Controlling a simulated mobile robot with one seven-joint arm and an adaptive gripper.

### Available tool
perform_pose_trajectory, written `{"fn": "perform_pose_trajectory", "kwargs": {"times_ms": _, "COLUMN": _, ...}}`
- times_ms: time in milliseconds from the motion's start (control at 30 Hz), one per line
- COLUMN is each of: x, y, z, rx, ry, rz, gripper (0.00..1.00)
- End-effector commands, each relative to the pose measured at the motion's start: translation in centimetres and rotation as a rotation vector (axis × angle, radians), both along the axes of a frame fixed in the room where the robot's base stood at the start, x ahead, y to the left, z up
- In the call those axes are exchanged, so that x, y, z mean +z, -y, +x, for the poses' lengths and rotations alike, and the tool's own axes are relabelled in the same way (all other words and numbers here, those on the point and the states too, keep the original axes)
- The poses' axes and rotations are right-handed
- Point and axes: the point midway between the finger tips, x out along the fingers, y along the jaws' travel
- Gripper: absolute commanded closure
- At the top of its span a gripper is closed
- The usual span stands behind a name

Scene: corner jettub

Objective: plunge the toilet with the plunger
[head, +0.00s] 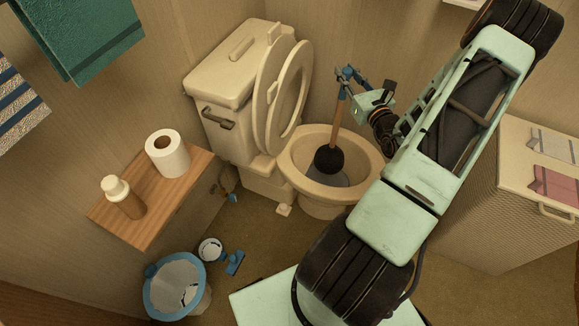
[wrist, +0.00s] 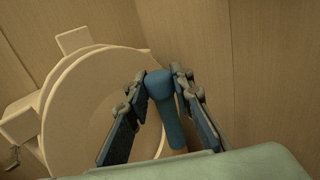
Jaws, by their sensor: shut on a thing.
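The toilet (head: 325,185) stands against the back wall with its lid and seat raised; the raised lid and seat also show in the wrist view (wrist: 85,110). The plunger (head: 336,130) has a wooden stick, a blue grip end and a black rubber cup. Its cup (head: 329,160) is inside the bowl opening, low down; whether it touches the bottom I cannot tell. My gripper (head: 349,80) is above the bowl, shut on the plunger's upper end. In the wrist view my gripper (wrist: 156,100) has a finger on each side of the blue handle (wrist: 165,110).
A wooden shelf (head: 185,195) at left holds a toilet paper roll (head: 168,153) and a bottle (head: 124,197). A blue-rimmed bin (head: 177,287) and small items lie on the floor below. A hamper (head: 490,200) with folded cloths stands at right. Towels hang upper left.

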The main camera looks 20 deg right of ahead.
Motion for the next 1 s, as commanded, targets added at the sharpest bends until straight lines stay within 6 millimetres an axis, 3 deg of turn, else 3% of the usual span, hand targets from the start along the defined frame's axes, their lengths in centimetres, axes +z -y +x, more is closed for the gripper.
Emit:
{"fn": "perform_pose_trajectory", "kwargs": {"times_ms": 100, "x": 1.8, "y": 0.0, "z": 0.1, "rx": 0.001, "ry": 0.005, "rz": -0.001, "gripper": 1.00}}
{"fn": "perform_pose_trajectory", "kwargs": {"times_ms": 1000, "x": 10.1, "y": 0.0, "z": 0.1, "rx": 0.000, "ry": 0.003, "rz": -0.001, "gripper": 1.00}}
